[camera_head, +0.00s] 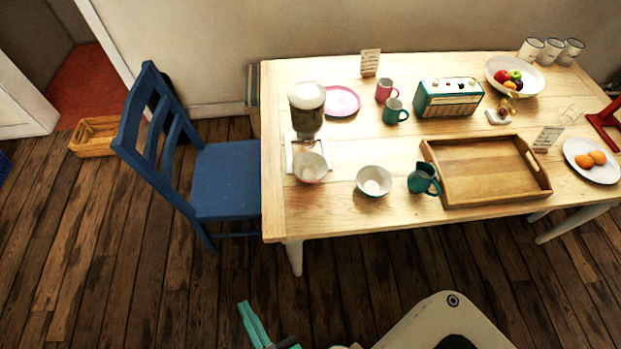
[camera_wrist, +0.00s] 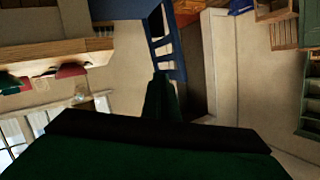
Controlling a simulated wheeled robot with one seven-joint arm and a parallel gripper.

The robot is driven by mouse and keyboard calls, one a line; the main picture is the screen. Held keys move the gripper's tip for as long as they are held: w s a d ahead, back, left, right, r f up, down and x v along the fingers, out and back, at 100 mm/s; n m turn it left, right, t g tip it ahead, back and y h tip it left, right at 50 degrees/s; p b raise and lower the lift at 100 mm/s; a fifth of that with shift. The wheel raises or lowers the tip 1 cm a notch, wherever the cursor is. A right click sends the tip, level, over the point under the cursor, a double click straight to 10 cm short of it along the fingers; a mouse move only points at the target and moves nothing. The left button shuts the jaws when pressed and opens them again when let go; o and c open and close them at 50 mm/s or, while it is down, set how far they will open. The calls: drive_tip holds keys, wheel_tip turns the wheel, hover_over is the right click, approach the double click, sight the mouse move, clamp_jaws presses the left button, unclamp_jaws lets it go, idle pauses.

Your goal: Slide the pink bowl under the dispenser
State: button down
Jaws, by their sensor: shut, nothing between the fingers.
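The pink bowl (camera_head: 310,168), pale and pinkish, stands upright at the near left of the table. The dispenser (camera_head: 307,108), a dark-filled jar with a white lid, stands just behind it. The bowl is over the near part of a white base or tray (camera_head: 290,157) at the dispenser's foot; exact contact is unclear. My gripper (camera_head: 246,310) is shut and empty, low over the floor in front of the table, well apart from the bowl. In the wrist view its closed fingers (camera_wrist: 160,85) point towards the blue chair, and the bowl cannot be made out.
A white bowl (camera_head: 374,181), a teal jug (camera_head: 423,179) and a wooden tray (camera_head: 485,168) stand to the right. A pink plate (camera_head: 342,101) lies behind the dispenser. A blue chair (camera_head: 228,180) stands at the table's left end. The floor in front is clear.

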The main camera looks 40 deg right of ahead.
drive_tip(key=w+a+r+m+y, duration=0.1)
drive_tip(key=w+r+m, duration=0.15)
drive_tip(key=w, duration=0.65)
drive_tip(key=w+r+m, duration=0.2)
drive_tip(key=w+r, duration=0.1)
drive_tip(key=w, duration=0.7)
drive_tip(key=w+d+r+n+y, duration=0.2)
drive_tip(key=w+d+r+y, duration=0.25)
drive_tip(key=w+r, duration=0.5)
drive_tip(key=s+d+f+g+h, duration=0.25)
drive_tip(key=s+d+g, duration=0.2)
drive_tip(key=d, duration=0.45)
drive_tip(key=s+d+f+g+h, duration=0.2)
drive_tip(key=s+d+f+g, duration=0.15)
drive_tip(key=s+d, duration=0.4)
drive_tip(key=s+d+f+g+h, duration=0.2)
drive_tip(key=s+d+g, duration=0.15)
drive_tip(key=d, duration=0.75)
drive_tip(key=shift+n+g, duration=0.25)
drive_tip(key=shift+g, duration=0.1)
drive_tip(key=x, duration=0.9)
drive_tip(key=shift+w+f, duration=0.15)
drive_tip(key=w, duration=0.1)
drive_tip(key=w+d, duration=0.1)
drive_tip(key=shift+w+d+f, duration=0.15)
drive_tip(key=shift+w+d, duration=0.15)
drive_tip(key=shift+w, duration=0.1)
drive_tip(key=shift+w+d, duration=0.25)
drive_tip(key=shift+w, duration=0.15)
